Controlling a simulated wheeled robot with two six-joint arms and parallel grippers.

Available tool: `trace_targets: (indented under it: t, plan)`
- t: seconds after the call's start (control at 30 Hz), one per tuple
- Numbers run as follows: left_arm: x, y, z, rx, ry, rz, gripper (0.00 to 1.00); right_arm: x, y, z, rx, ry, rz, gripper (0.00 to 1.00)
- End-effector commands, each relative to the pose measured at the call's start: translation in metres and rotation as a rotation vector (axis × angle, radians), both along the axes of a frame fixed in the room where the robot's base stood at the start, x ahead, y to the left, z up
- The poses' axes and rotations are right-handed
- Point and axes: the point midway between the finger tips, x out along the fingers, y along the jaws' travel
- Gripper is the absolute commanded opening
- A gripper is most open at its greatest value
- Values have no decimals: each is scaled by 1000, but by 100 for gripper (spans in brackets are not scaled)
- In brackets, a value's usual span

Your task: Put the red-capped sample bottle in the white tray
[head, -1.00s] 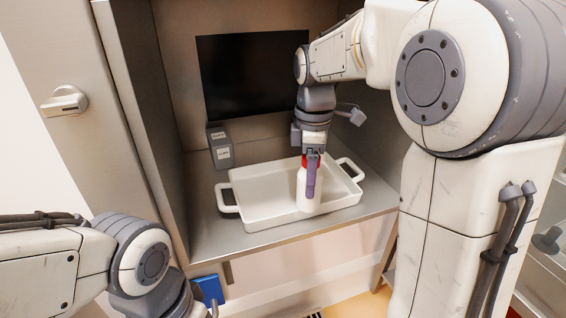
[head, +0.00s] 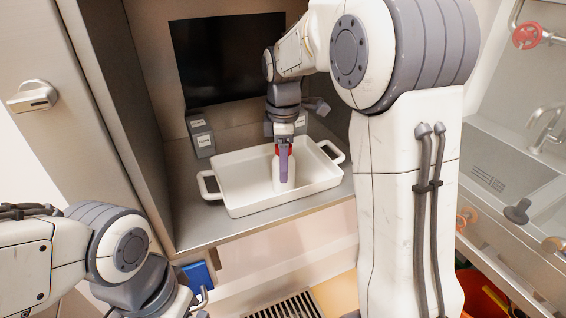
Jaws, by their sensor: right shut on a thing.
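The white sample bottle (head: 291,173) with a red cap is upright over the inside of the white tray (head: 236,209). Its base appears within the tray's walls; whether it touches the floor I cannot tell. My right gripper (head: 284,158) comes down from above and is shut on the bottle near its cap, with one finger covering part of its front. The tray lies on the grey shelf of the cabinet, a handle at each end. My left arm shows at the lower left, but its gripper is out of the picture.
A small grey labelled box (head: 201,138) stands behind the tray at left, near the cabinet's side wall. A black panel (head: 228,60) is on the back wall. A sink with a faucet (head: 545,128) is at right. The tray's floor left of the bottle is clear.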

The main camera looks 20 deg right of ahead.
Motion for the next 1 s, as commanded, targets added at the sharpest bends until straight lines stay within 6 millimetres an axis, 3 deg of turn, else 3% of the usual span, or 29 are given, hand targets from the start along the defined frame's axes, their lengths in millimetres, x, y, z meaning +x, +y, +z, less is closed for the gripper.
trace_targets:
  t: [0.07, 0.1, 0.17, 0.57, 1.0]
  plan:
    - [0, 0, -2, 0, 0, 0, 100, 0, 0, -3, 0, 0, 0, 0]
    - [0, 0, -1, 0, 0, 0, 100, 0, 0, -3, 0, 1, 0, 72]
    - [0, 0, -1, 0, 0, 0, 100, 0, 0, -3, 0, 1, 0, 95]
    - [0, 0, 1, 0, 0, 0, 100, 0, 0, 4, 0, -1, 0, 95]
    - [0, 0, 7, 0, 0, 0, 100, 1, 0, 70, 0, -1, 0, 95]
